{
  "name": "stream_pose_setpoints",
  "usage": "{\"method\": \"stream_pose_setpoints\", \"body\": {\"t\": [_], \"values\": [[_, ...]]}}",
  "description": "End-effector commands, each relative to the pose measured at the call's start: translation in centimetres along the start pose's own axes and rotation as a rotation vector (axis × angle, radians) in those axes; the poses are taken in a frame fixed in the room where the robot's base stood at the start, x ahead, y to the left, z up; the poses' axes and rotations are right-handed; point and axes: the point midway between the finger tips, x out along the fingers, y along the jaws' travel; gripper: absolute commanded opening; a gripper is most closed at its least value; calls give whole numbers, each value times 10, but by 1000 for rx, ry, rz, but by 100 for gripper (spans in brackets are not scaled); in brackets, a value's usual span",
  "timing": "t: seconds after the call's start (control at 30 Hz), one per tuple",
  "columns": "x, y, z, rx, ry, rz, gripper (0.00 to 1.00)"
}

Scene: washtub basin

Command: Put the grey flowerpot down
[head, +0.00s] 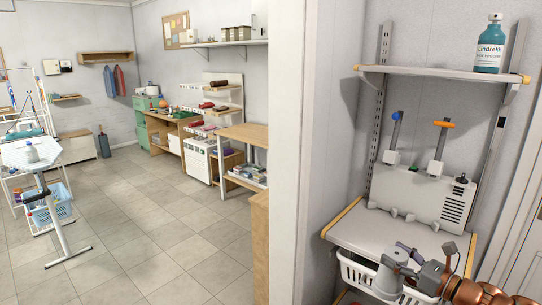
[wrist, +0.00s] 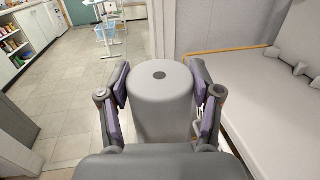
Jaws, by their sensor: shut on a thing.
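The grey flowerpot (wrist: 163,112) is between the purple-padded fingers of my gripper (wrist: 161,88) in the wrist view. Its flat end, with a dark round hole in the middle, is in sight; its mouth is hidden. In the head view the flowerpot (head: 389,278) is at the lower right, held by my gripper (head: 404,255) in front of the pale worktop (head: 385,237). The pot's narrower end is uppermost there. My gripper is shut on the pot, which appears held in the air off the worktop's front edge.
A white basket (head: 353,273) hangs under the worktop, close behind the pot. A pale grey machine (head: 428,199) with upright levers stands at the worktop's back. A shelf above holds a teal bottle (head: 489,45). The worktop's front part is bare. Open tiled floor lies left.

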Motion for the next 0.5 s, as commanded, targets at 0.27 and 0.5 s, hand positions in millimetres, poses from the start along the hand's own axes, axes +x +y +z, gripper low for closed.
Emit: {"method": "stream_pose_setpoints", "body": {"t": [0.27,0.5], "values": [[57,28,-34,5,3,122,0],[98,56,-64,3,11,218,0]]}}
